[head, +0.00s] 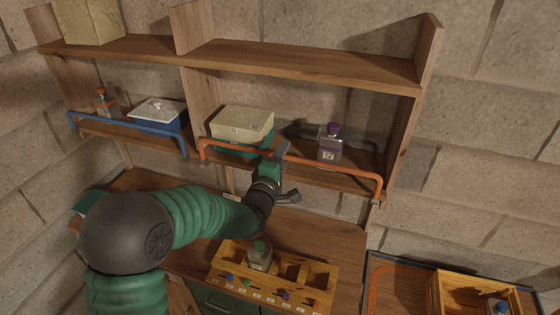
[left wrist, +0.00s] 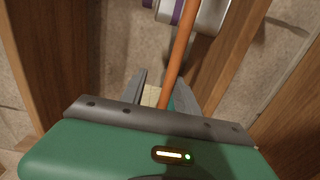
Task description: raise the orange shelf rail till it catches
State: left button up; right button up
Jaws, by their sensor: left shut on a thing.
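The orange shelf rail (head: 335,168) runs across the front of the lower right shelf, with its bent ends at the two sides. It passes in front of the lower parts of a box and a bottle. My left gripper (head: 281,165) is at the rail, left of its right half. In the left wrist view the rail (left wrist: 180,52) runs down between the fingers of my left gripper (left wrist: 160,93), which are shut on it. Whether the rail's ends are caught cannot be seen. My right gripper is not in view.
On the shelf behind the rail stand a cream-lidded box (head: 242,124) and a purple-capped bottle (head: 331,147). A blue rail (head: 130,124) fronts the left bay. Below my arm a wooden crate (head: 322,279) holds a bottle. Another crate (head: 437,292) stands at lower right.

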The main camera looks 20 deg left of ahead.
pick_arm(q)
jog(key=shift+w+r, duration=0.2)
jog(key=shift+r, duration=0.3)
jog(key=o, duration=0.6)
jog(key=shift+w+f, duration=0.1)
jog(key=shift+w, duration=0.05)
jog(key=shift+c, duration=0.2)
jog(key=shift+o, duration=0.4)
jog(key=shift+w+d+f, duration=0.1)
jog(key=shift+d+f, duration=0.1)
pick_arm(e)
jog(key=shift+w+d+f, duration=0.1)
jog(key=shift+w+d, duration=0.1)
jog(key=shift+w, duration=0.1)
pick_arm(q)
jog(key=s+b, duration=0.1)
jog(key=s, duration=0.8)
jog(key=shift+s+a, duration=0.15)
jog(key=shift+a, duration=0.1)
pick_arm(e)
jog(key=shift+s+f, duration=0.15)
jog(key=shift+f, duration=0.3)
pick_arm(q)
jog(key=shift+f, duration=0.2)
